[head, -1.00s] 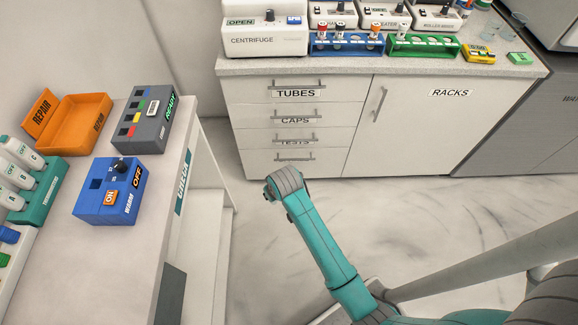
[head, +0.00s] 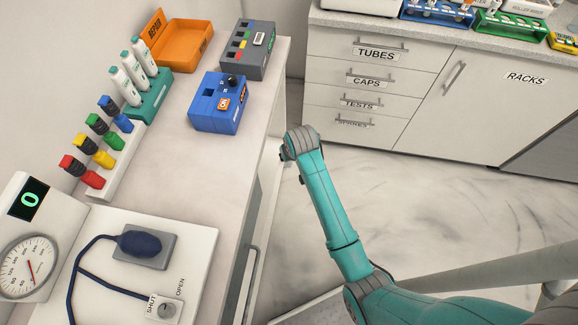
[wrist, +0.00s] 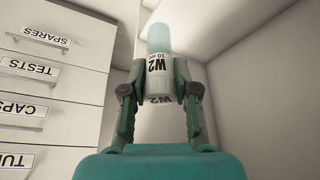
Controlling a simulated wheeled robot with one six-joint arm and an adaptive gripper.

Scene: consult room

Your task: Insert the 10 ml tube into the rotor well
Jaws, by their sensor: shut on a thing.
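In the wrist view a tube (wrist: 159,42) with a translucent body and a white label reading "W2", with small "10" lettering beneath, stands between my gripper's fingers. My gripper (wrist: 158,78) is shut on it around the labelled part. The head view shows my arm reaching forward over the floor, but the fingers and the tube are hidden there. No rotor well shows in any view now. The centrifuge is outside the current head view.
A left bench holds a blue block heater (head: 220,103), a grey device (head: 249,50), an orange tray (head: 180,45), pipettes (head: 137,75) and a gauge unit (head: 35,240). The drawer cabinet (head: 360,70) stands at the back. Floor between is clear.

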